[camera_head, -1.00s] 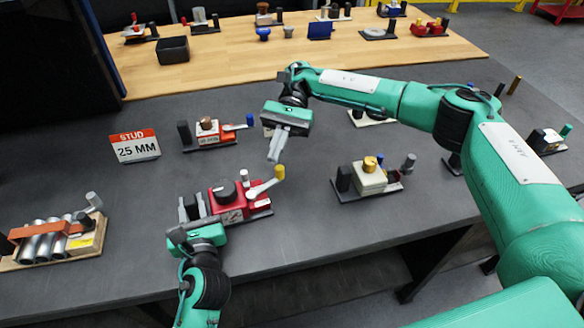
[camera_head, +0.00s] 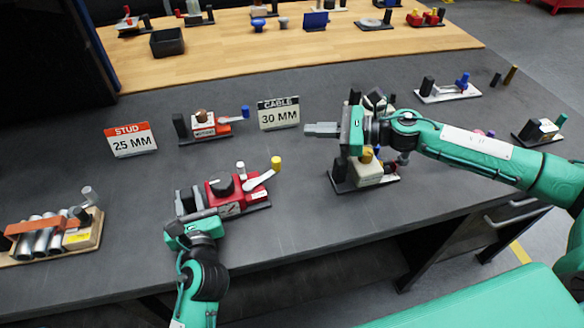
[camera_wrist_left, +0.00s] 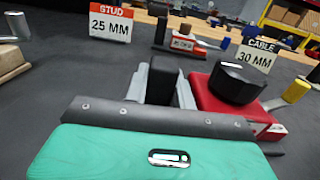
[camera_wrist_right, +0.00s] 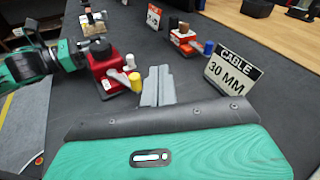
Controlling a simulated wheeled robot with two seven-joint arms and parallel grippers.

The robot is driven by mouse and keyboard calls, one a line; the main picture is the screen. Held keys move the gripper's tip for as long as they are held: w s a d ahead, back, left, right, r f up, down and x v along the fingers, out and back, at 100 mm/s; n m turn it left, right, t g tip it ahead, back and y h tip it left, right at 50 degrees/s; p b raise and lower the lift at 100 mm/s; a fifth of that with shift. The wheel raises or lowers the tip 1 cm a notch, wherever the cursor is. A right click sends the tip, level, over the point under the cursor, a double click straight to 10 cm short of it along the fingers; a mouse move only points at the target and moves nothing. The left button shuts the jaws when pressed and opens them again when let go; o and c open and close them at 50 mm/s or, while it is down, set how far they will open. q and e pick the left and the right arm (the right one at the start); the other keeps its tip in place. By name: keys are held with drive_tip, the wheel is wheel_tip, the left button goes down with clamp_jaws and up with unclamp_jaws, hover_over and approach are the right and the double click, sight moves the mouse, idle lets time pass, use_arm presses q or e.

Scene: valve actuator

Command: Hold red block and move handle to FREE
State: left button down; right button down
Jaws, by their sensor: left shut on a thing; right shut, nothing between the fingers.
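The red block (camera_head: 226,203) sits on a black base at the table's middle. It has a black knob and a white handle (camera_head: 262,179) with a yellow tip, pointing up and right. My left gripper (camera_head: 192,203) is at the left end of this unit, shut on the black upright block of its base. In the left wrist view that black block (camera_wrist_left: 162,80) stands between the fingers, next to the red block (camera_wrist_left: 213,92). My right gripper (camera_head: 322,129) is shut and empty, right of the handle and apart from it; the handle (camera_wrist_right: 118,76) shows left of its fingers.
A cream unit (camera_head: 362,172) stands just under my right arm. A CABLE 30 MM sign (camera_head: 279,114) is beside the right fingertips. A STUD 25 MM sign (camera_head: 131,140) and an orange unit with a blue-tipped handle (camera_head: 210,126) stand behind.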

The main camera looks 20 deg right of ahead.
sight(280, 167)
drive_tip(key=s+f+m+t+h, duration=0.1)
drive_tip(key=s+m, duration=0.1)
drive_tip(key=s, duration=0.2)
drive_tip(key=s+d+f+m+t+h, duration=0.1)
drive_tip(key=s+m+h, duration=0.1)
drive_tip(key=s, duration=0.3)
drive_tip(key=s+d+f+m+t+h, duration=0.1)
drive_tip(key=s+f+m+t, duration=0.1)
drive_tip(key=s, duration=0.3)
drive_tip(key=shift+h, duration=0.4)
drive_tip(key=x, duration=0.8)
drive_tip(key=r+x, duration=0.1)
drive_tip(key=x, duration=0.3)
drive_tip(key=shift+w+a+f, duration=0.2)
drive_tip(key=shift+w+a, duration=0.5)
drive_tip(key=shift+w, duration=0.1)
drive_tip(key=shift+w+a, duration=0.2)
drive_tip(key=shift+w, duration=0.3)
drive_tip(key=shift+w+a, duration=0.25)
drive_tip(key=shift+w, duration=0.3)
use_arm(q)
drive_tip(key=shift+d, duration=0.1)
use_arm(e)
drive_tip(key=shift+s+d, duration=0.1)
drive_tip(key=shift+d, duration=0.05)
drive_tip(key=shift+v, duration=3.95)
